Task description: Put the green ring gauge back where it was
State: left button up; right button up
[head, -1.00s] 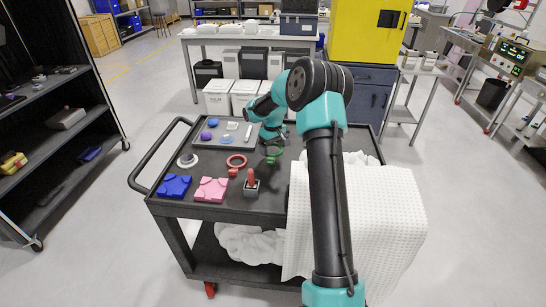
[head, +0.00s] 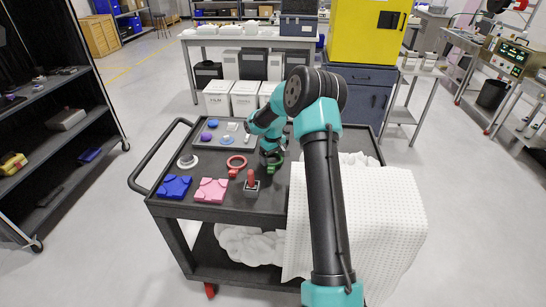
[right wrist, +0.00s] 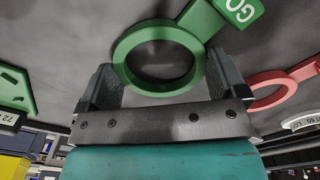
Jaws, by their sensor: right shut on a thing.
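The green ring gauge (right wrist: 121,60) is between the fingers of my right gripper (right wrist: 160,62), which is shut on it. Its handle points away to the upper right and carries a white "GO" label. In the head view the green gauge (head: 273,167) shows partly under my right gripper (head: 271,154), over the middle of the dark cart top. I cannot tell whether it touches the surface. A red ring gauge (head: 237,162) lies to its left, apart from it; it also shows in the right wrist view (right wrist: 305,70). My left gripper is not in view.
A red-handled piece on a grey block (head: 251,184) stands in front of the gauges. Pink (head: 211,190) and blue (head: 174,187) blocks lie front left. A white ring-shaped piece (head: 187,161) and a tray (head: 203,146) are behind them. White cloth (head: 350,220) covers the cart's right.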

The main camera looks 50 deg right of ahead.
jog(key=shift+f, duration=0.15)
jog(key=o, duration=0.7)
jog(key=shift+c, duration=0.2)
notch_tip(320, 180, up, 12)
dwell(0.4)
